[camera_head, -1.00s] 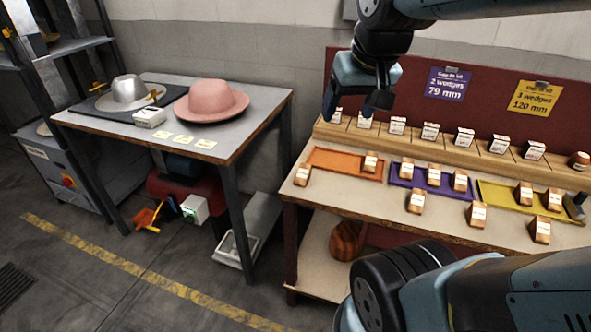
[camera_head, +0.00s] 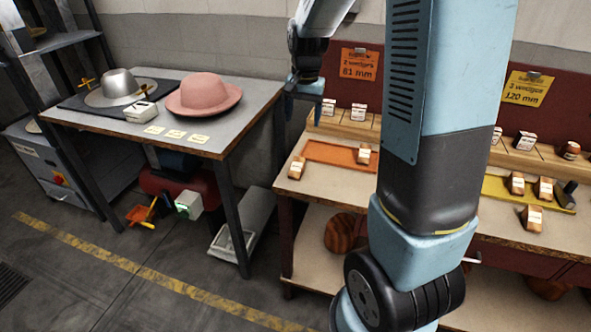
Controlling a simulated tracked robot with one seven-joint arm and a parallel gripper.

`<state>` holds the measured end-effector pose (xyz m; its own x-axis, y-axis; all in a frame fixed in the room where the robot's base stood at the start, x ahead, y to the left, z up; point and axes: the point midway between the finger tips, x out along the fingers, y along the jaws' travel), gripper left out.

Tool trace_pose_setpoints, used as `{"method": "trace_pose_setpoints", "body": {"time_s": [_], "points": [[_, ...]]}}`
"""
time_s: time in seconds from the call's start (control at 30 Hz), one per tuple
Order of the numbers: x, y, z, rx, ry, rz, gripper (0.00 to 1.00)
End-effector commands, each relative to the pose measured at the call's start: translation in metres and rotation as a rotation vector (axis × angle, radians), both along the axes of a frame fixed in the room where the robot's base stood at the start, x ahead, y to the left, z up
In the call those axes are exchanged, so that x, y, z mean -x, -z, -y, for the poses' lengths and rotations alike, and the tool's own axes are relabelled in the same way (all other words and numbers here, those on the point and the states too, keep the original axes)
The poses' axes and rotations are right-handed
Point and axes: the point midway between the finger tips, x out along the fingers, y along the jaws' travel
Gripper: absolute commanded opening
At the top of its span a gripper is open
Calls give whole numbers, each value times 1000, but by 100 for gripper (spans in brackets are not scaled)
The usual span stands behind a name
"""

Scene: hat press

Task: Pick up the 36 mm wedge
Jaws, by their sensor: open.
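The wedges are small wooden blocks with white labels. The labels are too small to read, so I cannot tell which one is 36 mm. One wedge (camera_head: 364,155) is on the orange tray (camera_head: 330,154), and another wedge (camera_head: 297,168) sits on the bench left of it. Several labelled wedges stand along the back rack, including one at its left end (camera_head: 328,107). My gripper (camera_head: 303,108) is open and empty, above the bench's left end near the rack. My arm hides the bench's middle.
An orange sign (camera_head: 358,64) reads 2 wedges, 81 mm; a yellow sign (camera_head: 528,89) reads 3 wedges, 120 mm. A side table (camera_head: 190,90) at left holds a pink hat (camera_head: 203,95) and a silver hat (camera_head: 121,88). Floor lies clear in front.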

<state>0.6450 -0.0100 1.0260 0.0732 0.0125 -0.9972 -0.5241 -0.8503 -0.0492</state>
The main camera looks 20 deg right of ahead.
Motion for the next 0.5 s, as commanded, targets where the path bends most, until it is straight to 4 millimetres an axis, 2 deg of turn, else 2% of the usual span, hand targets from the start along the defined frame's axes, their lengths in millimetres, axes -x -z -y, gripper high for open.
{"method": "trace_pose_setpoints", "body": {"time_s": [0.03, 0.2, 0.5], "points": [[-8, 13, 0, 2, 20, -20, 72], [-26, 42, 1, 5, 72, -58, 72], [-34, 70, 1, 9, 101, -77, 72]]}}
